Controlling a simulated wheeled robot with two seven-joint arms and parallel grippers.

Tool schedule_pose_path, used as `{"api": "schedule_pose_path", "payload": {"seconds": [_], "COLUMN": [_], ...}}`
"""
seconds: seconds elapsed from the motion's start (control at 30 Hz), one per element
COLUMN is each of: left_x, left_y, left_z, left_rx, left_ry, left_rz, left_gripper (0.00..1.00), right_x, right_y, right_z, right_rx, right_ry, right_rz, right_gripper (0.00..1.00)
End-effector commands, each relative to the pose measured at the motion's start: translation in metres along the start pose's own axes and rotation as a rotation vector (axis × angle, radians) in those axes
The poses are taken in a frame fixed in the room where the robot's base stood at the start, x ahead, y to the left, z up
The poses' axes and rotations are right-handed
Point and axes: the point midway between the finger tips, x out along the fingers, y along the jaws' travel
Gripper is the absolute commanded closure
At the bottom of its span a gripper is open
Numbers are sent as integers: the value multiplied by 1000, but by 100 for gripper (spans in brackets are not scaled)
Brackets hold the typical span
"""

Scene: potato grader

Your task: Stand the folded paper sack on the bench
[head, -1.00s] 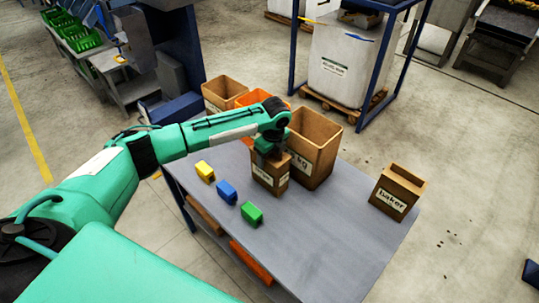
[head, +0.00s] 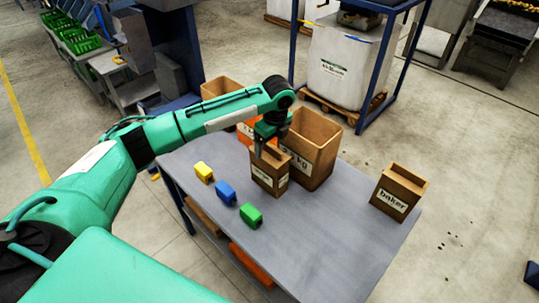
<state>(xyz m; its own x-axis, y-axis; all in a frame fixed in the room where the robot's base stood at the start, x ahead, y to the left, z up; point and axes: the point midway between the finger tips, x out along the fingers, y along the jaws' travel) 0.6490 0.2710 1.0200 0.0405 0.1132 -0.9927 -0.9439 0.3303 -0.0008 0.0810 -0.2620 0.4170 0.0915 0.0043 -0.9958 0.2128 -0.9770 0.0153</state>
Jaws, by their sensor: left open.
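A small brown paper sack (head: 269,178) with a white label stands upright on the grey bench (head: 320,235). A taller open brown sack (head: 318,148) marked "kg" stands right behind it. My left gripper (head: 264,151) is open, pointing down at the top of the small sack. Its fingertips are close to the sack's rim, and I cannot tell whether they touch it. My right gripper is not in view.
Yellow (head: 203,172), blue (head: 226,193) and green (head: 251,215) blocks lie in a row left of the small sack. An orange container (head: 246,135) and a brown box (head: 219,88) stand behind. The bench's front right is clear.

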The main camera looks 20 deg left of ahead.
Motion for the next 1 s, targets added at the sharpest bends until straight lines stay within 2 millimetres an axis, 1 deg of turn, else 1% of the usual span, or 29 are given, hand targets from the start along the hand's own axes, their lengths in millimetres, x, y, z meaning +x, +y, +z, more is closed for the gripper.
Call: {"api": "schedule_pose_path", "payload": {"seconds": [0.03,0.1,0.2,0.3,0.4,0.87,0.93,1.0], "left_x": [-9,-23,-38,-48,-53,-54,-51,-45], "left_y": [-1,-1,-1,0,0,0,1,2], "left_z": [0,0,0,0,0,0,-3,-11], "left_rx": [0,0,-2,-1,0,-1,-1,-6], "left_ry": [-1,0,-1,0,0,0,2,8], "left_rz": [-3,-3,-2,0,1,1,0,-4], "left_gripper": [15,15,15,15,15,15,15,15], "right_x": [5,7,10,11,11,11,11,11], "right_y": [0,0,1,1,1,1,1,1], "right_z": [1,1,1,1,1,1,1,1], "right_rx": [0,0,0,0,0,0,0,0], "right_ry": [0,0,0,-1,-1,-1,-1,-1], "right_rz": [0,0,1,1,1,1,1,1], "right_gripper": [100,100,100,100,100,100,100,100]}}
